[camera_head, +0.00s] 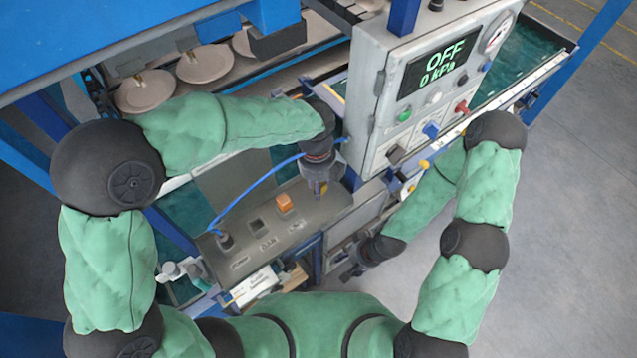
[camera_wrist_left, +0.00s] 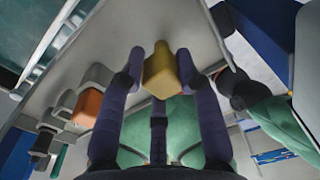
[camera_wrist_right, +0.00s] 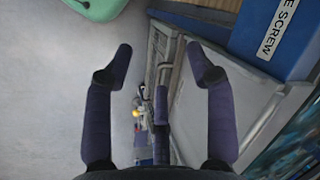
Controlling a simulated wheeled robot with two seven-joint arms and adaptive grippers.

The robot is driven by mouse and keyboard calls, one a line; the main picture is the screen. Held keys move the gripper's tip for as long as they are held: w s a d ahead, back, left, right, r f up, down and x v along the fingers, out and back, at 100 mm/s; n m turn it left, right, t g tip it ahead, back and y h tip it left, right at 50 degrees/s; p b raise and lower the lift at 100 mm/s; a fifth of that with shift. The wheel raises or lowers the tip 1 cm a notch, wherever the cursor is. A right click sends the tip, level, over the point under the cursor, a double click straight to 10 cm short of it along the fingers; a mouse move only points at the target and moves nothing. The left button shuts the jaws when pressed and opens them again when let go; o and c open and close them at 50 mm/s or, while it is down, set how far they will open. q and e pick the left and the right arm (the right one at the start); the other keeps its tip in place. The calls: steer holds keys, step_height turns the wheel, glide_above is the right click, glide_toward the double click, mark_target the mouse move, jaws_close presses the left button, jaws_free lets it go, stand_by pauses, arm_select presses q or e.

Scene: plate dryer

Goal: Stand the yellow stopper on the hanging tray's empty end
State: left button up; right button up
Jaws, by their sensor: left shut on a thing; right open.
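My left gripper (camera_head: 321,186) is shut on the yellow stopper (camera_wrist_left: 160,75), whose block shape shows between the fingertips in the left wrist view. In the head view only a small bit of yellow shows under the gripper, at the right part of the grey hanging tray (camera_head: 290,240). I cannot tell whether the stopper touches the tray. An orange block (camera_head: 284,203) stands in the tray's middle; it also shows in the left wrist view (camera_wrist_left: 88,107). My right gripper (camera_wrist_right: 162,65) is open and empty, low beside the machine; in the head view it is small (camera_head: 352,272).
Round plates (camera_head: 205,63) lie at the back left. Open floor (camera_head: 560,220) lies to the right.

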arm_select(q)
steer(key=o, duration=1)
steer(key=shift+f, duration=0.15)
step_height(320, 180, up, 12)
steer(key=p, duration=0.2)
steer(key=shift+w+a+r, duration=0.2)
